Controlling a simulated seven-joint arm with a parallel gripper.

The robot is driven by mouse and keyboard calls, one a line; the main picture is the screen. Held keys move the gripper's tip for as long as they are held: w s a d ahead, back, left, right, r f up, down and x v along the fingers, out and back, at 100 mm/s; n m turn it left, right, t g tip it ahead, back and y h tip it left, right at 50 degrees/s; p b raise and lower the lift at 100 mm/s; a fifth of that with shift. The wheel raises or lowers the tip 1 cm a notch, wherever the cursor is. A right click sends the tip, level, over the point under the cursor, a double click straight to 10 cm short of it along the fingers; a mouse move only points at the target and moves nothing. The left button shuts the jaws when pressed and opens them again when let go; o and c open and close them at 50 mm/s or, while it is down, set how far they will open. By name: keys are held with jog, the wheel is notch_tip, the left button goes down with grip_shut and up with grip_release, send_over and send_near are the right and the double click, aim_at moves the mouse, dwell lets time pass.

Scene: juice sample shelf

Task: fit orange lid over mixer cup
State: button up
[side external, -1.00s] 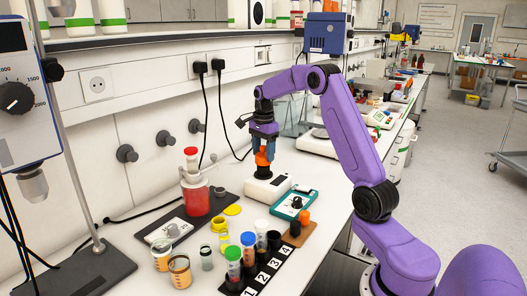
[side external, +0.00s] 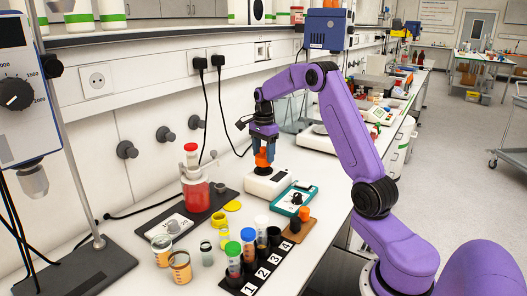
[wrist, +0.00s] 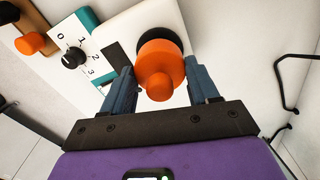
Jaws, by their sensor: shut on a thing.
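The orange lid (side external: 262,158) is a stepped round piece with a small knob, held between the blue fingers of my gripper (side external: 264,149). In the wrist view the orange lid (wrist: 160,68) sits between my gripper's fingertips (wrist: 160,84). It is right above the black mixer cup (side external: 264,171) on the white mixer base (side external: 268,185). The wrist view shows the dark rim of the mixer cup (wrist: 172,37) behind the lid, which hides most of it. I cannot tell whether lid and cup touch.
A teal dial device (side external: 294,201) stands right in front of the mixer. A brown block with another orange cap (side external: 304,214), a numbered vial rack (side external: 262,268) and a red-filled bottle (side external: 196,195) stand nearby. A black cable hangs on the wall behind.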

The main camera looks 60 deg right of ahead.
aim_at(263, 147)
jog(key=shift+f, duration=0.7)
dwell(0.6)
jog(key=o, duration=1.1)
notch_tip(263, 147, up, 18)
jog(key=shift+f, duration=0.25)
